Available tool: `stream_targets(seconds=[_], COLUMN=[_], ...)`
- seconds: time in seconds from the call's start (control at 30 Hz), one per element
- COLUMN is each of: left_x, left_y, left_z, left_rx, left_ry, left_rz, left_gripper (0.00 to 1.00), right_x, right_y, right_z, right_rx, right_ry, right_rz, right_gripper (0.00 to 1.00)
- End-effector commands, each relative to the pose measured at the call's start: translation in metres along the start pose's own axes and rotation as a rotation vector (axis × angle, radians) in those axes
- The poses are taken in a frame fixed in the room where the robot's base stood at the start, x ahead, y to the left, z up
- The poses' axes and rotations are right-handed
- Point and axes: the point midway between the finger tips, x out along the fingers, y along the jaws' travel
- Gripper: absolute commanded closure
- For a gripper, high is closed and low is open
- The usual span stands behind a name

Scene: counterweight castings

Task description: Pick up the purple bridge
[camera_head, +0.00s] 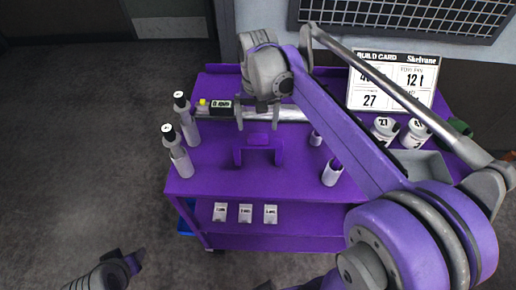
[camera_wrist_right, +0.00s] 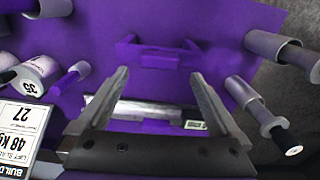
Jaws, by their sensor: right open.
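The purple bridge (camera_head: 258,142) stands on the purple cart top, near its left middle, and is the same colour as the cart. It also shows in the wrist view (camera_wrist_right: 158,54), just beyond the fingertips. My right gripper (camera_head: 258,120) is open above the cart, on the far side of the bridge. Its two fingers (camera_wrist_right: 158,74) are spread and no finger clearly touches the bridge. Part of my left arm (camera_head: 118,268) shows at the bottom left; its jaws cannot be made out.
A silver bar with a small display (camera_head: 221,104) lies behind the bridge, partly under my gripper. Two grey bottles (camera_head: 178,154) stand at the cart's left edge. A white-topped cylinder (camera_head: 332,174) stands to the right. The build card (camera_head: 392,80) stands at the back right. The cart top's front left is clear.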

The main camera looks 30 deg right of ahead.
Motion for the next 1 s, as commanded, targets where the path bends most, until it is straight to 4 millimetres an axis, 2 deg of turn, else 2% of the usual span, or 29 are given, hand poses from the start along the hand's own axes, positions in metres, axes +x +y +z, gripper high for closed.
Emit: stream_targets(seconds=[0.33, 0.63, 1.0], left_x=[-0.002, -0.002, -0.002], left_y=[0.0, 0.0, 0.0], left_z=[-0.002, -0.002, -0.002], left_rx=[0.0, 0.0, 0.0], left_ry=[0.002, 0.002, 0.002], left_rz=[0.0, 0.0, 0.0], left_gripper=[0.5, 0.5, 0.5], right_x=[0.045, 0.05, 0.049], right_y=[0.001, 0.001, 0.001], right_z=[0.005, 0.005, 0.005], right_rx=[-0.001, -0.001, -0.001], right_ry=[0.001, 0.001, 0.001], right_rz=[0.0, 0.0, -0.001], right_gripper=[0.0, 0.0, 0.67])
